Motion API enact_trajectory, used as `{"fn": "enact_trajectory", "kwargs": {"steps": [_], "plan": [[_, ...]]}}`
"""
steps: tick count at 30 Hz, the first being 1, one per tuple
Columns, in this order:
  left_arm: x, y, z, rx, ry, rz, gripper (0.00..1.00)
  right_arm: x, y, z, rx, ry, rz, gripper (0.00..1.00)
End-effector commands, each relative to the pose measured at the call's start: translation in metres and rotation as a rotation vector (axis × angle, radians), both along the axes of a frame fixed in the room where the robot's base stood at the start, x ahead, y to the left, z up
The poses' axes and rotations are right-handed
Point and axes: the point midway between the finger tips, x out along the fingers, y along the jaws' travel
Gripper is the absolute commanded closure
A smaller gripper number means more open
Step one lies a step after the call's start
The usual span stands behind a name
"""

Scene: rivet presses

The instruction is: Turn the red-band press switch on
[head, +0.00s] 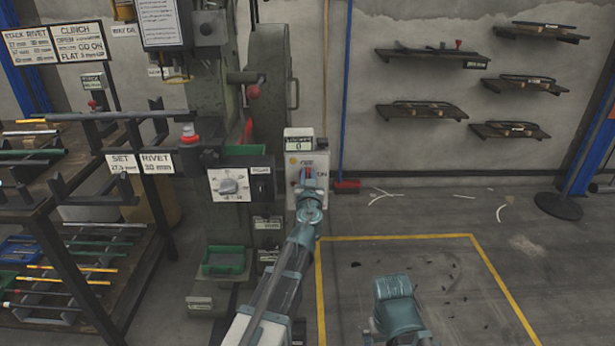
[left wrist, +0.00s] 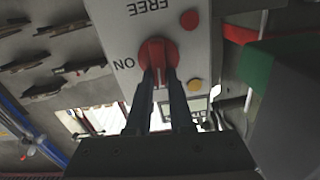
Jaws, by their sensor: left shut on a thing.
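The red switch knob (left wrist: 157,55) sits on a pale control panel (head: 293,196) at the front of the green press. In the left wrist view the panel is upside down, with the word ON beside the knob and FREE beyond it. My left gripper (head: 310,187) reaches the panel from below and is shut on the knob. In the left wrist view its two dark fingers (left wrist: 158,85) lie along either side of the knob's grip. A pale mark on the grip lies between the fingers, not towards ON. The gripper partly hides the knob in the head view.
A small counter display (head: 299,144) tops the panel. A dial box (head: 240,184) stands left of it, with a green bin (head: 224,261) below. A rack of rods (head: 60,222) fills the left side.

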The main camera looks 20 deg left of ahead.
Motion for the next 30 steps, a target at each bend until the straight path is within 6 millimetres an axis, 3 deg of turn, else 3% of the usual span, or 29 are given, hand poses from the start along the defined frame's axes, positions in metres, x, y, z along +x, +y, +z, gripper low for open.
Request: {"fn": "enact_trajectory", "kwargs": {"steps": [30], "plan": [[0.004, -0.015, -0.011, 0.902, 0.260, -0.001, 1.00, 0.000, 0.000, -0.011, 0.001, 0.000, 0.002, 0.00]]}}
